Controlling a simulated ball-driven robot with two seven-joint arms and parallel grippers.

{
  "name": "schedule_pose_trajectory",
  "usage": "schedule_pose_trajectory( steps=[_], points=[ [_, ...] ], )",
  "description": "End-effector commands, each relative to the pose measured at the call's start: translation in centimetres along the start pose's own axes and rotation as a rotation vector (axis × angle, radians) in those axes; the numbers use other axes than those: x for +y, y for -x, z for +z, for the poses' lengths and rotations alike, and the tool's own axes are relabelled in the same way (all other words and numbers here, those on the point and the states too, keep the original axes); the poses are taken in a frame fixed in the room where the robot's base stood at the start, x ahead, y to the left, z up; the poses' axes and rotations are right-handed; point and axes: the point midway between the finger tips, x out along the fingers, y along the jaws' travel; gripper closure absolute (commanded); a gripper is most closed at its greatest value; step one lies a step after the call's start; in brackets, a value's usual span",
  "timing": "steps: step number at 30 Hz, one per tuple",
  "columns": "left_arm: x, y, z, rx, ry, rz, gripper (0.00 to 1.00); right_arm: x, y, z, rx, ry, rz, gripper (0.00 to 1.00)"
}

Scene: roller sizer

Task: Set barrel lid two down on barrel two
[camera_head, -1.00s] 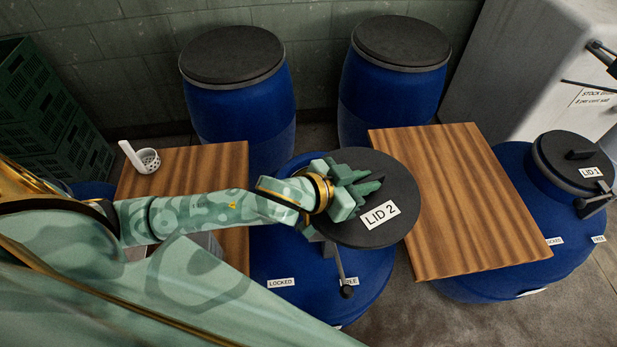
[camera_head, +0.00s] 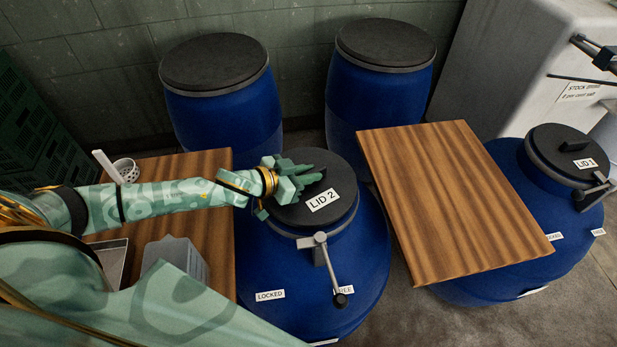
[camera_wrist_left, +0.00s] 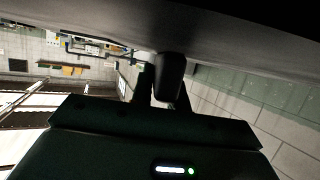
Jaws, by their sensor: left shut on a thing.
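Barrel lid two (camera_head: 341,182), a dark round lid with a "LID 2" label, is over the mouth of barrel two (camera_head: 366,255), a blue barrel. The barrel's grey clamp ring shows just below the lid's front edge, and its lever (camera_head: 328,265) hangs at the front between the "LOCKED" and "FREE" labels. I cannot tell whether the lid sits fully flush. My left gripper (camera_head: 308,181) is shut on the lid's handle, which it mostly hides. In the left wrist view the dark handle (camera_wrist_left: 170,75) is between the fingers, below the lid's dark face (camera_wrist_left: 220,35). My right gripper is out of view.
A wooden top (camera_head: 450,200) stands close on the right, with the barrel under "LID 1" (camera_head: 568,150) beyond it. Another wooden top (camera_head: 215,215) on the left holds a white perforated cup (camera_head: 126,171) and a grey container (camera_head: 178,262). Two lidded blue barrels stand behind.

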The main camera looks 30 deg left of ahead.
Motion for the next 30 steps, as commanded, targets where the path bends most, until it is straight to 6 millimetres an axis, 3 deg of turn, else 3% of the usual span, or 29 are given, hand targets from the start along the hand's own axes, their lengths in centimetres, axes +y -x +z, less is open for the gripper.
schedule_pose_trajectory(
  steps=[25,26,27,28,30],
  points=[
    [0.0,-0.8,1.8,0.003,-0.001,-0.002,1.00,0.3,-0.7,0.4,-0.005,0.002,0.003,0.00],
    [0.0,-0.8,1.8,0.002,-0.001,-0.002,0.78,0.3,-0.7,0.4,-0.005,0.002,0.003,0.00],
    [0.0,-0.8,1.8,0.002,-0.001,-0.002,0.67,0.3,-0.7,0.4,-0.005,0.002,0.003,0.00],
    [0.0,-0.8,1.8,0.002,-0.001,-0.002,0.62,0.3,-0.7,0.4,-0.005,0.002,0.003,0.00],
    [0.0,-0.8,1.8,0.002,-0.001,-0.002,0.62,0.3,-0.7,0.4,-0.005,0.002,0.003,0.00]
  ],
)
